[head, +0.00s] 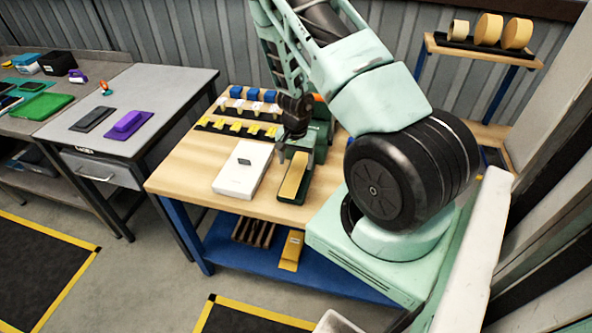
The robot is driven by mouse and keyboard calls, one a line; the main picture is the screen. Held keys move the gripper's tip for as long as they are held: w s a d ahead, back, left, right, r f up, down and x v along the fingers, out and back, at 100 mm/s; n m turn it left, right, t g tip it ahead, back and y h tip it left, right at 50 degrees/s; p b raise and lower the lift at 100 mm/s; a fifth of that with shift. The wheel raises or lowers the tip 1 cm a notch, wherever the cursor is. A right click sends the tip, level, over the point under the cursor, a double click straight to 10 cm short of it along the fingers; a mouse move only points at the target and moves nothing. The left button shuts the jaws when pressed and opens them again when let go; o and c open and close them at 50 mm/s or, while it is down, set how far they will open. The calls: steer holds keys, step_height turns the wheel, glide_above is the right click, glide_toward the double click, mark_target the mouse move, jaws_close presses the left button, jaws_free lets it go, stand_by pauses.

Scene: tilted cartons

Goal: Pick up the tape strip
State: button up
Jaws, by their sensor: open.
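A tan, flat strip, which looks like the tape strip (293,177), lies lengthwise toward the front edge of the wooden workbench (185,173). It rests on a dark green piece that looks like part of a tape dispenser (320,138). My gripper (295,130) is open, pointing down at the far end of the strip. Its fingertips are small and dark against the dispenser, so I cannot tell whether they touch anything. A white carton (243,169) lies flat to the left of the strip.
Rows of yellow (236,127) and blue (253,95) items stand behind the carton. My arm covers the bench's right side. A yellow item (291,250) lies on the blue lower shelf. A grey table (165,88) stands left, and a rack with tape rolls (488,30) back right.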

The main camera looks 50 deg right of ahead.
mark_target(296, 172)
steer(key=shift+f, duration=1.3)
steer(key=c, duration=0.9)
